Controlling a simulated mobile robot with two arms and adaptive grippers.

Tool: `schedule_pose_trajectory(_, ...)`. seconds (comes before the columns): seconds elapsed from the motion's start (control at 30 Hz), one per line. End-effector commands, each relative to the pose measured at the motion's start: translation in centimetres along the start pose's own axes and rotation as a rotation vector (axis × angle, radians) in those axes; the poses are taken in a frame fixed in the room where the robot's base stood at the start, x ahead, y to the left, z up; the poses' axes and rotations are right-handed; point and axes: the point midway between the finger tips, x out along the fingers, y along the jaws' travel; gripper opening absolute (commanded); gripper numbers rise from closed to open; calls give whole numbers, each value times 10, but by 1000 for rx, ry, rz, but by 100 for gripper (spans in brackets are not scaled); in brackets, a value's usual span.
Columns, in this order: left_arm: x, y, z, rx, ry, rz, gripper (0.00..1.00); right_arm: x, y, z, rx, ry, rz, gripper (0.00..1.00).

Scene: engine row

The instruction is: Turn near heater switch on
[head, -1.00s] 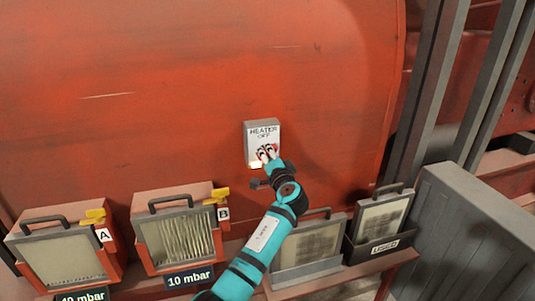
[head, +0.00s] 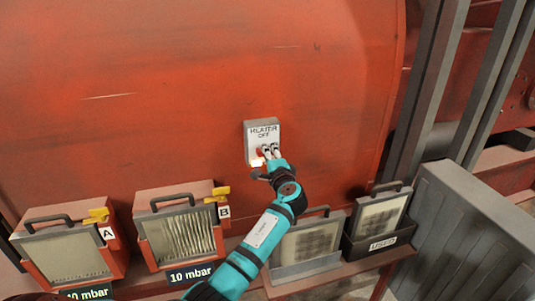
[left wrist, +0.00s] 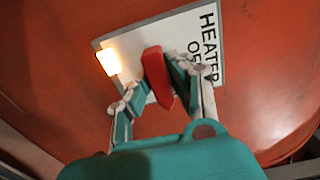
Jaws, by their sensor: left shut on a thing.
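The heater switch box (head: 251,138) is a pale plate on the red drum wall, lettered HEATER OFF. Its red lever (left wrist: 157,78) shows in the left wrist view, between the fingers of my left gripper (left wrist: 158,88). A lit, warm-white lamp (left wrist: 108,62) glows at the plate's edge; it also shows in the head view (head: 257,163). My right gripper is not in view.
Below the switch are filter housings A (head: 62,252) and B (head: 180,230) with yellow handles. More filters stand to the right, one in a dark holder labelled USED (head: 350,250). A grey panel (head: 470,240) is at the right. The drum wall (head: 150,90) around the switch is bare.

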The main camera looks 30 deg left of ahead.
Motion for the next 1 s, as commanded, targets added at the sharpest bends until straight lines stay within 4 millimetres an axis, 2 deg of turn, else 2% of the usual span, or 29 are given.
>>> schedule_pose_trajectory(0.27, 0, -2, 0, 3, 2, -5, 0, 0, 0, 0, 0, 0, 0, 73)
schedule_pose_trajectory(0.3, 0, -2, 0, 2, 2, -5, 25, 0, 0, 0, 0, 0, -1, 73)
schedule_pose_trajectory(0.43, 0, -2, 0, 2, 1, -3, 42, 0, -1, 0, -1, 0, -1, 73)
schedule_pose_trajectory(0.77, -4, 0, 0, 1, 2, -1, 42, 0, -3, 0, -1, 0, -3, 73)
schedule_pose_trajectory(0.87, -15, 1, -1, 0, 3, 0, 42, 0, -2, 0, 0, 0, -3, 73)
schedule_pose_trajectory(1.0, -43, 1, -1, -1, 3, 0, 42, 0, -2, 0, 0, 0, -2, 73)
